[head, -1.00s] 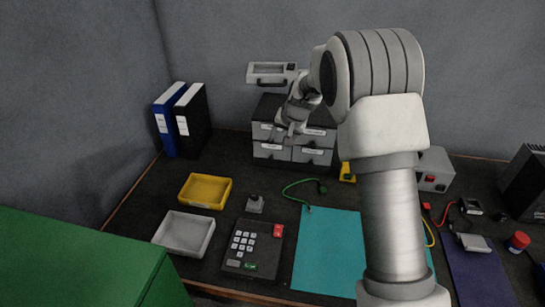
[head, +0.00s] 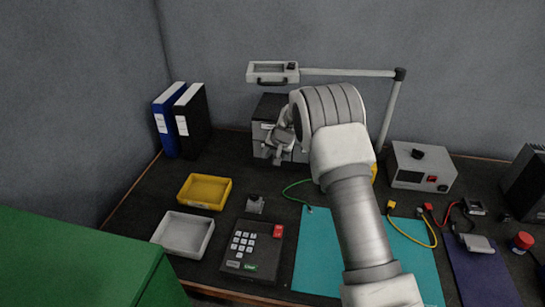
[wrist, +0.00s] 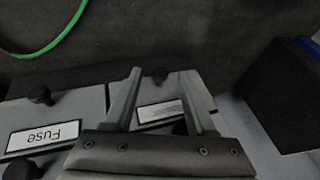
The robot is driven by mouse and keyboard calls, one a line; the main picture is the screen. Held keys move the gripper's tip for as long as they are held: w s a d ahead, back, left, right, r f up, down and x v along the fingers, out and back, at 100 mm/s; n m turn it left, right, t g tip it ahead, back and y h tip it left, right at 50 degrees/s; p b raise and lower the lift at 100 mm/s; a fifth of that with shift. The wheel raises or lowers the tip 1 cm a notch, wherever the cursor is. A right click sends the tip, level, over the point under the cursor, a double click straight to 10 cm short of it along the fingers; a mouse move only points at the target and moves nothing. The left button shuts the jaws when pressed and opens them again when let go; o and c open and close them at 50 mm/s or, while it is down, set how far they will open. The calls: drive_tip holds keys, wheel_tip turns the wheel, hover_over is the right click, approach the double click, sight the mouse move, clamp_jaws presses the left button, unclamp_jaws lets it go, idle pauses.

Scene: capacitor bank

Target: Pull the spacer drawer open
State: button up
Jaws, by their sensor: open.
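The grey drawer cabinet (head: 262,112) stands at the back of the table, largely hidden by my arm in the head view. My gripper (head: 277,157) is low at its left front. In the wrist view my gripper (wrist: 160,78) is open, with a dark drawer knob (wrist: 158,74) between its fingertips. A white label (wrist: 160,110) on that drawer front shows between the fingers, partly covered and unreadable. The neighbouring drawer has an upside-down label "Fuse" (wrist: 43,136) and its own knob (wrist: 38,95). I cannot read "spacer" anywhere, nor tell whether the fingers touch the knob.
Two binders (head: 181,120) stand left of the cabinet. A yellow tray (head: 205,191), a keypad (head: 252,249) and a teal mat (head: 315,250) lie in front. A green cable (head: 297,184) runs near the cabinet; it also shows in the wrist view (wrist: 60,35). A grey box (head: 420,168) stands right.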

clamp_jaws()
idle(1.4)
